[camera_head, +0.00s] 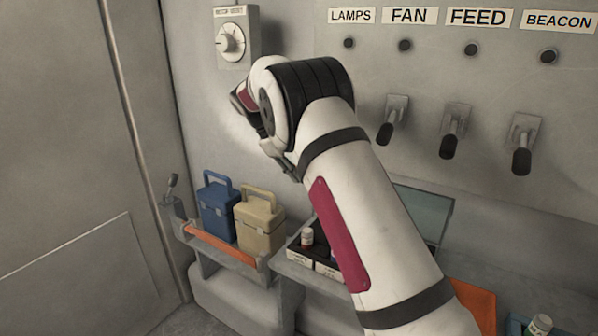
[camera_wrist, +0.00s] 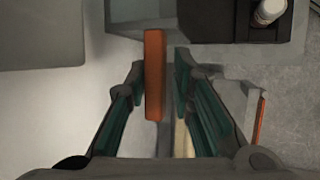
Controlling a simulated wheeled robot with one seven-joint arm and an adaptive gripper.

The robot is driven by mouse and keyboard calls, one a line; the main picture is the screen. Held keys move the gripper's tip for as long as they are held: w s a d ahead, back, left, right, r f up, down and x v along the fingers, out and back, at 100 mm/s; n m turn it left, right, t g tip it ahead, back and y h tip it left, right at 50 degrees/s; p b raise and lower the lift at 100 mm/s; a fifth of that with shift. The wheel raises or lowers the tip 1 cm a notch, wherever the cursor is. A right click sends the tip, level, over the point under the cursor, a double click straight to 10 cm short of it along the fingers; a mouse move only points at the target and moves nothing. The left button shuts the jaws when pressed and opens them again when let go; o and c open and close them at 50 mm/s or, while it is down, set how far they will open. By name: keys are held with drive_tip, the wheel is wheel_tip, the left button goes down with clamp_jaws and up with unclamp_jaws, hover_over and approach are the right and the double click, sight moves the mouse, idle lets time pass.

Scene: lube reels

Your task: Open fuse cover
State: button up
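I cannot pick out a fuse cover with certainty. A greenish flat panel (camera_head: 428,212) shows partly behind my arm in the head view; whether it is the cover I cannot tell. My gripper (camera_wrist: 160,64) is open in the wrist view, its two green-padded fingers apart. An upright orange bar (camera_wrist: 155,75) appears between them in the picture; contact is not visible. In the head view my wrist is in front of the wall below the dial, and my fingers are mostly hidden.
A dial box (camera_head: 231,40) is on the wall. Several levers, including one under FAN (camera_head: 391,120), line the right. A blue box (camera_head: 218,208) and tan box (camera_head: 259,224) stand behind an orange rail (camera_head: 220,247). A white bottle (camera_wrist: 268,12) sits in a dark tray.

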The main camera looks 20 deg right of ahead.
idle(0.3)
drive_tip(key=v, duration=1.2)
drive_tip(key=shift+a, duration=0.1)
